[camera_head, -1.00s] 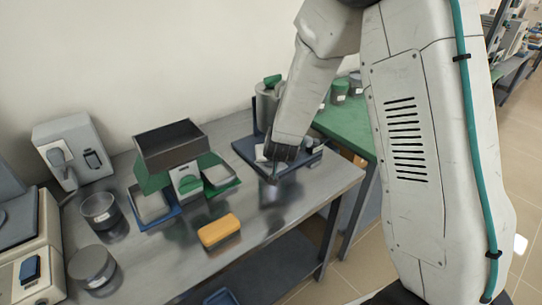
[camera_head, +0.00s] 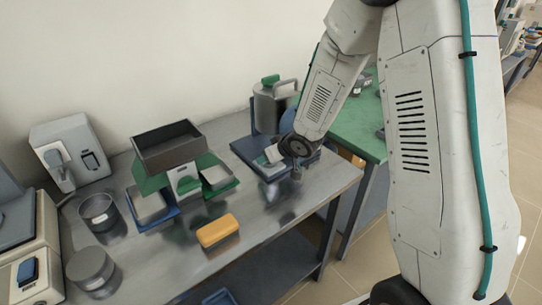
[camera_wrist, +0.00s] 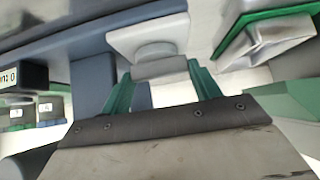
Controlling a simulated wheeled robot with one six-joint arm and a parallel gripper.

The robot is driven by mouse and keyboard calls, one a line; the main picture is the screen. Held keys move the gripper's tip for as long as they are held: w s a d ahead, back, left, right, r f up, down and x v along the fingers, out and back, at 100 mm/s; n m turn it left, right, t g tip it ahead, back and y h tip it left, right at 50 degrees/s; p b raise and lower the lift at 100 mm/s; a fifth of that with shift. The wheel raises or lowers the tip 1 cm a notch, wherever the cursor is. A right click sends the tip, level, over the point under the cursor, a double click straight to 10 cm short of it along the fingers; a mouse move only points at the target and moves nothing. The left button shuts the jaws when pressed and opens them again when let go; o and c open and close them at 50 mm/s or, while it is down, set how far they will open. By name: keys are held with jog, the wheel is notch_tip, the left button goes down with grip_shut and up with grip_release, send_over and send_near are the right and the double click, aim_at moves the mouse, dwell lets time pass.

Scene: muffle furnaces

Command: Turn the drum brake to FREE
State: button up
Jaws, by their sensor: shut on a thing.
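A machine with a blue base (camera_head: 246,150) and a grey drum with a green top (camera_head: 268,100) stands at the back right of the metal bench. My gripper (camera_head: 297,172) is at the front right of this base, with its fingers small and hard to make out in the head view. In the wrist view, the two green fingers of my gripper (camera_wrist: 160,72) are shut on a light grey knob-like part (camera_wrist: 150,38) with a round boss. This seems to be the drum brake. No FREE mark can be read, so its setting cannot be told.
A dark open box (camera_head: 170,148) stands on green and blue parts at mid-bench. A yellow block (camera_head: 218,231) lies near the front edge. Round metal tins (camera_head: 91,268) stand at the left. A green-topped table (camera_head: 358,128) adjoins at the right.

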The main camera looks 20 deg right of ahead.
dwell(0.4)
jog(key=o, duration=1)
jog(key=shift+d, duration=0.1)
jog(key=shift+m, duration=0.3)
